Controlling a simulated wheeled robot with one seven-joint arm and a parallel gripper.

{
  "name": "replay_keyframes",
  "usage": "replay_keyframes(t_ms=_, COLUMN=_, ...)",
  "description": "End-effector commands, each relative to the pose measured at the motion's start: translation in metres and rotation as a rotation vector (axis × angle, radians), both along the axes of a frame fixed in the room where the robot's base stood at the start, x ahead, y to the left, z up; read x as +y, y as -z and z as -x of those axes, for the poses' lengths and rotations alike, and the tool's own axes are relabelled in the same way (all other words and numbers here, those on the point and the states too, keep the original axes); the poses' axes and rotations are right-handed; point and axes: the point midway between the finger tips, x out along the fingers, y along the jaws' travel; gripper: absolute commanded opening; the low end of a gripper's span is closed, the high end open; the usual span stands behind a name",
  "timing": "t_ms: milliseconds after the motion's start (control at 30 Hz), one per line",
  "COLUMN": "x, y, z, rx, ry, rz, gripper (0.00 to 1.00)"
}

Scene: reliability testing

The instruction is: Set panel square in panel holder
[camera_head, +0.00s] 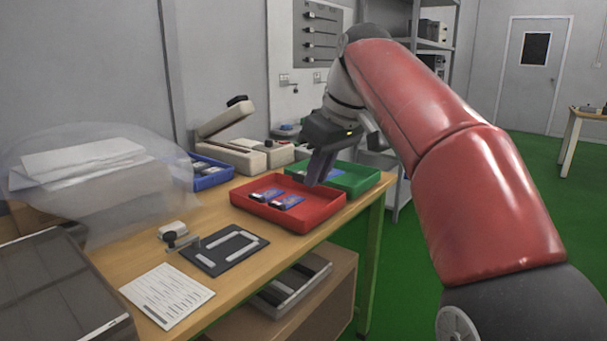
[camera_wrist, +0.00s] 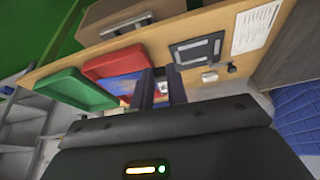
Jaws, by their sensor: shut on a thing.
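My gripper (camera_head: 318,180) points down above the right back part of the red tray (camera_head: 318,218), near the green tray. Two blue-and-white panels (camera_head: 288,201) lie flat in the red tray. The panel holder (camera_head: 224,249), a dark plate with light bars, lies on the wooden table to the left front of the red tray, apart from my gripper. It also shows in the wrist view (camera_wrist: 198,50), right of the fingers.
A green tray (camera_head: 355,184) stands right of the red tray, and a blue tray (camera_head: 213,180) behind it. A clamp-like fixture (camera_head: 176,238) stands beside the holder. A printed sheet (camera_head: 166,295) lies at the front. A pale hinged device (camera_head: 238,150) stands at the back.

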Motion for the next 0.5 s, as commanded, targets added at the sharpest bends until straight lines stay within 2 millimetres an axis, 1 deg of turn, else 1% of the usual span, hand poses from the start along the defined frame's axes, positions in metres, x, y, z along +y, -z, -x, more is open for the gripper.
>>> replay_keyframes(t_ms=167, x=-0.013, y=0.045, z=0.001, rx=0.004, ry=0.076, rz=0.002, gripper=0.00)
replay_keyframes(t_ms=200, x=-0.017, y=0.059, z=0.000, rx=0.004, ry=0.100, rz=0.001, gripper=0.00)
replay_keyframes(t_ms=267, x=-0.022, y=0.082, z=-0.001, rx=0.005, ry=0.140, rz=0.001, gripper=0.00)
replay_keyframes(t_ms=367, x=-0.034, y=0.123, z=-0.002, rx=0.005, ry=0.210, rz=0.003, gripper=0.00)
replay_keyframes(t_ms=400, x=-0.039, y=0.143, z=-0.003, rx=0.007, ry=0.242, rz=0.003, gripper=0.00)
replay_keyframes(t_ms=467, x=-0.047, y=0.173, z=-0.004, rx=0.009, ry=0.295, rz=0.003, gripper=0.00)
replay_keyframes(t_ms=500, x=-0.053, y=0.196, z=-0.004, rx=0.010, ry=0.333, rz=0.003, gripper=0.00)
